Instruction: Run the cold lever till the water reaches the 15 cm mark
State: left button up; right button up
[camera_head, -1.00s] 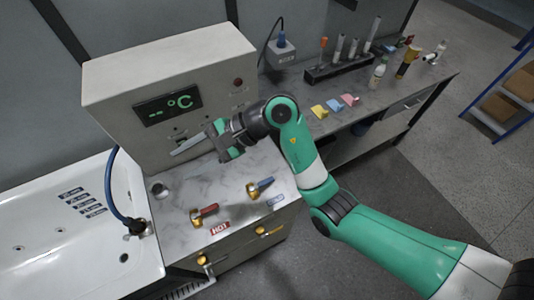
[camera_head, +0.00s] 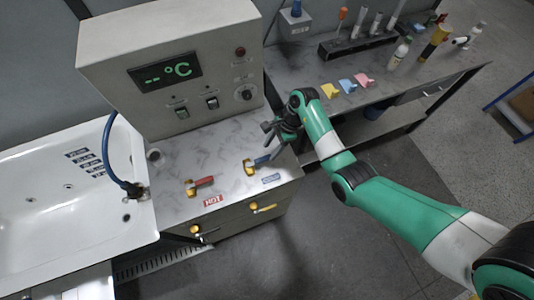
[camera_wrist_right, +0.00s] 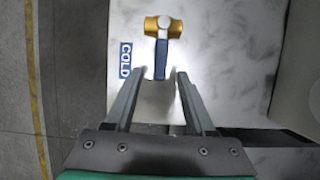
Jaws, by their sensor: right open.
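The cold lever, brass with a blue handle (camera_head: 263,160), stands on the marble counter beside a blue label. It also shows in the right wrist view (camera_wrist_right: 161,58). My right gripper (camera_head: 269,135) is open above and beside this lever. In the right wrist view its two fingers (camera_wrist_right: 160,73) lie either side of the handle's free end, with gaps; whether they touch cannot be told. The white tub (camera_head: 40,205) is at left, with a column of dark depth labels (camera_head: 85,163) on its inner wall. I see no clear water surface in it. My left gripper is not in view.
The red hot lever (camera_head: 203,182) stands left of the cold one. A blue hose (camera_head: 107,150) runs to the tub's rim. The control box (camera_head: 175,65) shows "-- °C" behind the counter. A bench with bottles and sponges (camera_head: 347,85) is at right.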

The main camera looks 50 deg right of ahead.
aim_at(265, 158)
jog(key=x, duration=0.4)
jog(key=shift+f+b, duration=0.1)
jog(key=shift+b, duration=0.3)
grip_shut()
dwell(1.0)
